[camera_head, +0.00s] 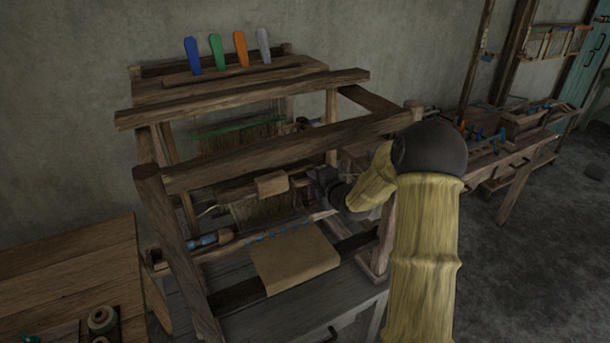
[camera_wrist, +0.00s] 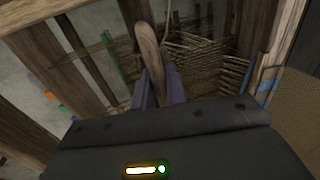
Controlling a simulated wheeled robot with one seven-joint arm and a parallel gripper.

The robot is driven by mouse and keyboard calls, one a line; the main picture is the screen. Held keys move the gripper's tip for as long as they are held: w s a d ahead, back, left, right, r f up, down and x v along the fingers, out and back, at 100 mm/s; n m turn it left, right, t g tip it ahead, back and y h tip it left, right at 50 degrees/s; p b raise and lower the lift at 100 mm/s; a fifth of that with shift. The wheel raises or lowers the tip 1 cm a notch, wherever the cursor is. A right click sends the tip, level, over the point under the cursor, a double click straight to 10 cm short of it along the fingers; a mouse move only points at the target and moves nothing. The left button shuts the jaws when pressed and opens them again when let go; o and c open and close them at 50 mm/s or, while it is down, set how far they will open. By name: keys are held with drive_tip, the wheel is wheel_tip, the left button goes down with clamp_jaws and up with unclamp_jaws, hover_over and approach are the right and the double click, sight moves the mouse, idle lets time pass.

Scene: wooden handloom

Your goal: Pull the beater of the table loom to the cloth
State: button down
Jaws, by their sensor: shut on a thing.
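The table loom (camera_head: 240,175) is a dark wooden frame in the middle of the head view. Its beater (camera_head: 271,184) is a wooden bar with a paler block, crossing inside the frame behind the tan cloth (camera_head: 295,260). My gripper (camera_head: 315,181) reaches in from the right to the beater's right part. In the wrist view its purple fingers (camera_wrist: 158,90) are shut on the rounded wooden beater (camera_wrist: 147,48). The cloth (camera_wrist: 290,115) shows at the right edge there, apart from the beater. The exact grip is partly hidden in the head view.
Upper loom beams (camera_head: 290,150) cross above and in front of my gripper. Blue, green, orange and grey levers (camera_head: 216,50) stand on top. A wooden table (camera_head: 70,265) with spools is at the left. A workbench (camera_head: 500,160) stands at the right, with bare floor before it.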

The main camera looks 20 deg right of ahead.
drive_tip(key=s+g+p, duration=0.1)
drive_tip(key=s+d+r+p, duration=0.1)
drive_tip(key=s, duration=0.1)
drive_tip(key=s+g+p, duration=0.1)
drive_tip(key=s, duration=0.1)
drive_tip(key=shift+d+r+g+h, duration=0.2)
drive_tip(key=shift+r+g+h, duration=0.05)
drive_tip(key=shift+g+h, duration=0.05)
drive_tip(key=c, duration=1.8)
unclamp_jaws()
drive_tip(key=shift+s, duration=0.15)
drive_tip(key=shift+o, duration=0.2)
drive_tip(key=shift+s+d+r, duration=0.15)
drive_tip(key=shift+s+r, duration=0.2)
drive_tip(key=v, duration=1.7)
drive_tip(key=shift+f, duration=0.15)
